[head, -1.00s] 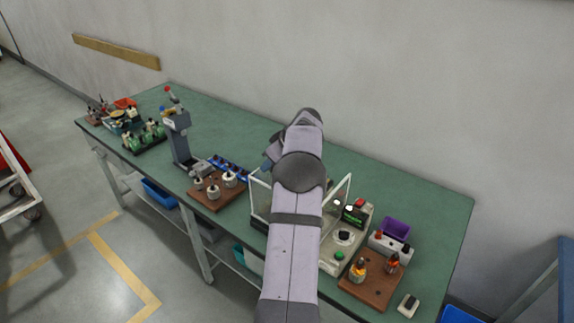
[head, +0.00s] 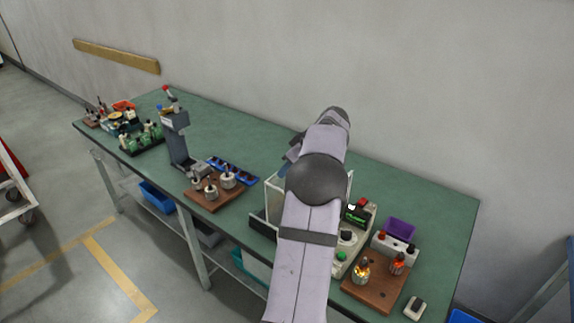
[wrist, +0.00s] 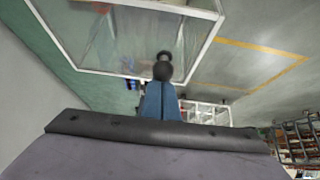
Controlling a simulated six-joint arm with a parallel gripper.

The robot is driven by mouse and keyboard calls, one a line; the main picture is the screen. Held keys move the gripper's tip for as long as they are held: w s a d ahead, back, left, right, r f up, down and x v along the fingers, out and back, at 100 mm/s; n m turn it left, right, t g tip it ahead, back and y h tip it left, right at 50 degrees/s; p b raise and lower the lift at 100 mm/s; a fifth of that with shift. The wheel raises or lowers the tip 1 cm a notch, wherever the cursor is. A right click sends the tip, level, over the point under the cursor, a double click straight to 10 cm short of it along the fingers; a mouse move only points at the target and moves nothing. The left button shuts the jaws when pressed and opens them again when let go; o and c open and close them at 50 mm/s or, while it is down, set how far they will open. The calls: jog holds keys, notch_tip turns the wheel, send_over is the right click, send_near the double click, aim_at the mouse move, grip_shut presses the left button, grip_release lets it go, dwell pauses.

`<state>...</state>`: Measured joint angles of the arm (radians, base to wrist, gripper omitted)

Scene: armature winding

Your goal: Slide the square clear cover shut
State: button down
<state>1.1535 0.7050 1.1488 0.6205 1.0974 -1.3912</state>
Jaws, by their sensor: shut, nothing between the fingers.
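The square clear cover (head: 277,198) has a white frame and stands on the winding machine at the bench's middle right. My arm hides much of it in the head view. In the wrist view its clear panel and white edge (wrist: 122,74) fill the top. A dark round knob (wrist: 163,70) shows by the cover's lower edge. My gripper (wrist: 161,88) is shut with nothing between its blue fingers. Its tips are right at the knob; I cannot tell whether they touch it. In the head view my arm mostly hides the gripper.
The machine's control panel (head: 352,235) with red and green buttons lies right of my arm. A brown board (head: 378,292) with two lit, wound parts stands in front. A brown board (head: 213,197) with metal parts and a grey press (head: 176,140) stand left. The bench's back right is clear.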

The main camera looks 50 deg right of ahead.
jog(key=shift+s+a+f+b, duration=0.1)
jog(key=shift+s+f+b, duration=0.2)
jog(key=shift+s, duration=0.5)
jog(key=shift+s+f+b, duration=0.15)
jog(key=shift+s+b, duration=0.3)
jog(key=shift+s, duration=0.3)
jog(key=shift+s+a+f+b, duration=0.1)
jog(key=shift+s+f+b, duration=0.2)
jog(key=shift+s, duration=0.5)
jog(key=shift+r, duration=0.2)
jog(key=shift+w+d+r+p, duration=0.1)
jog(key=shift+r+p, duration=0.3)
jog(key=shift+r, duration=0.1)
jog(key=shift+w+d+r+p, duration=0.1)
jog(key=shift+r+p, duration=0.25)
jog(key=shift+r, duration=0.15)
jog(key=shift+w+r+p, duration=0.1)
jog(key=shift+r+p, duration=0.45)
jog(key=shift+r, duration=0.45)
jog(key=r+p, duration=0.1)
jog(key=r, duration=0.1)
jog(key=w+r+p, duration=0.1)
jog(key=r+p, duration=0.1)
jog(key=shift+w+r, duration=0.1)
jog(key=shift+w, duration=0.05)
